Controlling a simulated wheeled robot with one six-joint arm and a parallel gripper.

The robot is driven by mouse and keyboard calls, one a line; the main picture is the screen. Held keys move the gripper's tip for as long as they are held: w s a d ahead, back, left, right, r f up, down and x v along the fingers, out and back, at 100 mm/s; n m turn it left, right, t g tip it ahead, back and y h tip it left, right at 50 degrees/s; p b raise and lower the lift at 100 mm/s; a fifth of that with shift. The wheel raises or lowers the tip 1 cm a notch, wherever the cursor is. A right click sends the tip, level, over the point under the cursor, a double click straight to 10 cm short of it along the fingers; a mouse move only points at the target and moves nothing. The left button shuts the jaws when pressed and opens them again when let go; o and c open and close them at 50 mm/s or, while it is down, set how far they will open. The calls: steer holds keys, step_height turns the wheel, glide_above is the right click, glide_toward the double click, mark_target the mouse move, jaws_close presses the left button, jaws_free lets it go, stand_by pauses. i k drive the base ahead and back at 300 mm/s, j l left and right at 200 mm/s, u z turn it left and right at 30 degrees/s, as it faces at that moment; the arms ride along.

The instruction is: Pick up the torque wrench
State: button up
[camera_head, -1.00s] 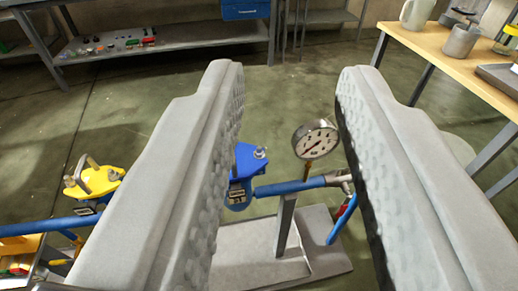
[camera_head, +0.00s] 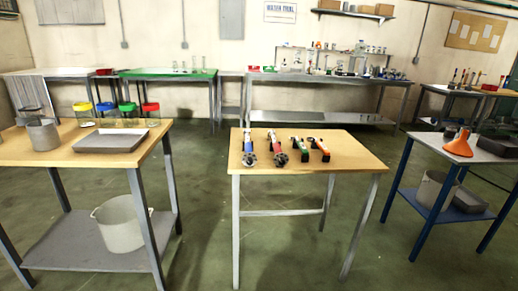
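Several hand tools lie side by side on a wooden-topped table in the middle of the view. From left to right they are a blue one (camera_head: 248,147) with a grey metal head, a red one (camera_head: 276,147) with a grey metal head, a black one with a green mark (camera_head: 299,147) and a black one with an orange-red part (camera_head: 319,148). They are too small for me to tell which is the torque wrench. My gripper is not in this view.
The tools' table (camera_head: 348,150) has bare wood around them. A left bench (camera_head: 22,155) holds a grey tray (camera_head: 112,140) and several colour-lidded jars. A right cart holds an orange funnel (camera_head: 459,144). Open floor (camera_head: 205,215) lies between the tables.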

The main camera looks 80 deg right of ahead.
mark_target(248, 144)
steer(key=z, duration=2)
steer(key=i+l+u, duration=0.1)
steer(key=i, duration=0.35)
steer(key=i+l+u, duration=0.1)
steer(key=i+l, duration=0.2)
steer(key=i, duration=0.15)
steer(key=i+l+u, duration=0.1)
steer(key=i+l, duration=0.15)
steer(key=i, duration=0.2)
